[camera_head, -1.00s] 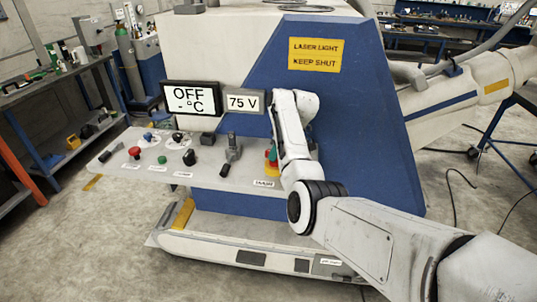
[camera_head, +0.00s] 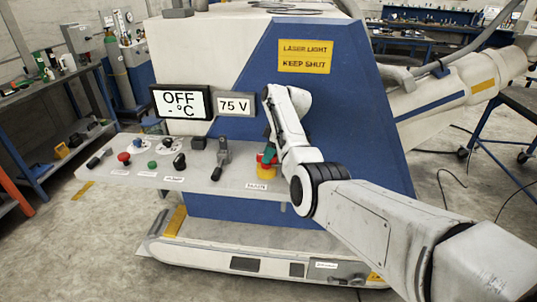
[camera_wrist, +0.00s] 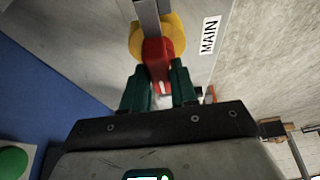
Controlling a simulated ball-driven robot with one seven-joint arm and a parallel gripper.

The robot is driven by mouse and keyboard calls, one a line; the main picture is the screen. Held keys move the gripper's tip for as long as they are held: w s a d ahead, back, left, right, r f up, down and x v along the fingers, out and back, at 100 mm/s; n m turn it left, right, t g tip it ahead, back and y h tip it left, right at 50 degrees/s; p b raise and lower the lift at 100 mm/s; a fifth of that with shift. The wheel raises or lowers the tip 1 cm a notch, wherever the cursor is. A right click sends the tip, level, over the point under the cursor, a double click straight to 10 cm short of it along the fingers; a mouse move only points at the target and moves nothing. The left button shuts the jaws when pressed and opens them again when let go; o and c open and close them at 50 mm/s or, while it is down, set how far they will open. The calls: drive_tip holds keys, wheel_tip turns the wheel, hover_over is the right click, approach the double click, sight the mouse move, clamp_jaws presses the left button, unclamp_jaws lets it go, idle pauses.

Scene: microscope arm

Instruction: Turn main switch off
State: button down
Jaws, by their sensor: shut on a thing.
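The main switch has a red handle (camera_wrist: 157,52) on a round yellow base (camera_wrist: 140,38), beside a white label (camera_wrist: 210,35) reading MAIN in the wrist view. My gripper (camera_wrist: 160,75) has green fingers, shut on the red handle from both sides. A grey metal bar (camera_wrist: 148,12) covers part of the switch top. In the head view the yellow base (camera_head: 265,172) sits at the right end of the control shelf (camera_head: 215,181), with the red and green of switch and fingers (camera_head: 268,158) partly hidden by my arm.
The shelf also carries a red button (camera_head: 124,158), a green button (camera_head: 152,165), a black knob (camera_head: 179,161) and a grey lever (camera_head: 222,152). Displays read OFF -°C (camera_head: 181,102) and 75 V (camera_head: 235,103). The blue machine side (camera_head: 350,130) rises close behind my arm.

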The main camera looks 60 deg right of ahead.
drive_tip(key=c, duration=1)
unclamp_jaws()
drive_tip(key=shift+o, duration=0.2)
drive_tip(key=shift+r, duration=0.1)
drive_tip(key=b+v, duration=0.1)
drive_tip(key=v, duration=0.9)
drive_tip(key=shift+s+r, duration=0.2)
drive_tip(key=shift+r, duration=0.05)
drive_tip(key=shift+d, duration=0.1)
